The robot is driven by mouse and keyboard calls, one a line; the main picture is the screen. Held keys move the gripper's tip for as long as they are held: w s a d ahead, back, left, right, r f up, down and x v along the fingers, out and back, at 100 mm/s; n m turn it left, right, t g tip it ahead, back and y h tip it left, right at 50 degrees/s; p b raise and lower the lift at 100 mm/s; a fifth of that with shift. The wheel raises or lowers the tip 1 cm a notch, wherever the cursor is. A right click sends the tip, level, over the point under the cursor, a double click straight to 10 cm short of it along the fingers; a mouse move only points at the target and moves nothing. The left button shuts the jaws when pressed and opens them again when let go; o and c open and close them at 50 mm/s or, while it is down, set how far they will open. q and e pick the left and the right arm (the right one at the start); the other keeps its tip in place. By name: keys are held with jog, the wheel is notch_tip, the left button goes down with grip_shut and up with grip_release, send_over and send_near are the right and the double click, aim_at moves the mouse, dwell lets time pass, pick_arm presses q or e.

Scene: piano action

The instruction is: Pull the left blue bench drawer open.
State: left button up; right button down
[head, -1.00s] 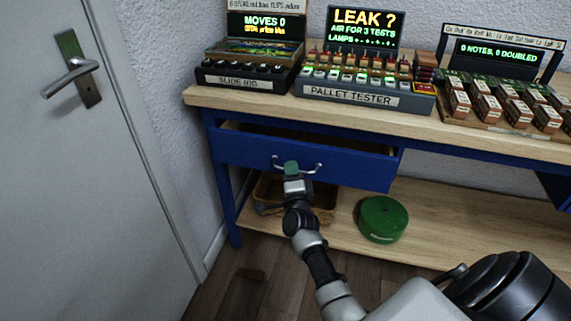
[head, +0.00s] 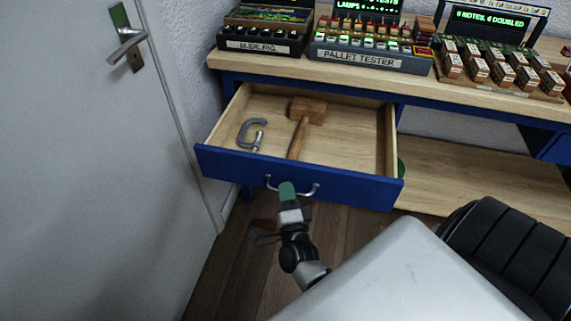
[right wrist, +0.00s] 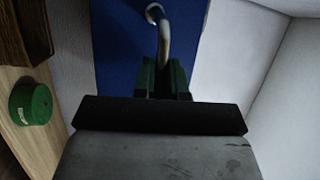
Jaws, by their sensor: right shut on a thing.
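The left blue bench drawer (head: 345,186) stands well open below the bench top in the head view, with its wooden inside showing. Its curved metal handle (head: 311,191) is on the blue front. My right gripper (head: 287,190) is shut on the handle, at about its middle. In the right wrist view the green fingers (right wrist: 162,78) close around the handle bar (right wrist: 163,42), with the blue drawer front (right wrist: 122,45) behind. A grey clamp (head: 243,133) and a wooden mallet (head: 307,112) lie in the drawer. My left gripper is not in view.
The slide rig (head: 262,45), pallet tester (head: 365,58) and rows of small blocks (head: 495,72) stand on the bench top. A grey door (head: 80,180) with a lever handle is at the left. A green round object (right wrist: 31,103) sits on the lower shelf.

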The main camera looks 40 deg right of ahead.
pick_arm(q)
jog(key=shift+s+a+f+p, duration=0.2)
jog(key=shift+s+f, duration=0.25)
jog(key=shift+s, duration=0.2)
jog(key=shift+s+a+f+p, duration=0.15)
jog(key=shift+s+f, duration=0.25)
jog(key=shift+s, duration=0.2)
pick_arm(e)
jog(key=shift+s+a, duration=1.35)
jog(key=shift+a, duration=0.25)
jog(key=c, duration=1.2)
grip_release()
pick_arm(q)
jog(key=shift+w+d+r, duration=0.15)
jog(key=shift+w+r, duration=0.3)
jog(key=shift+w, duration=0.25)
pick_arm(e)
jog(key=v, duration=0.7)
jog(key=shift+s, duration=0.2)
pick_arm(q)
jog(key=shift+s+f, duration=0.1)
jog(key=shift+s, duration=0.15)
pick_arm(e)
jog(key=shift+a+f, duration=0.1)
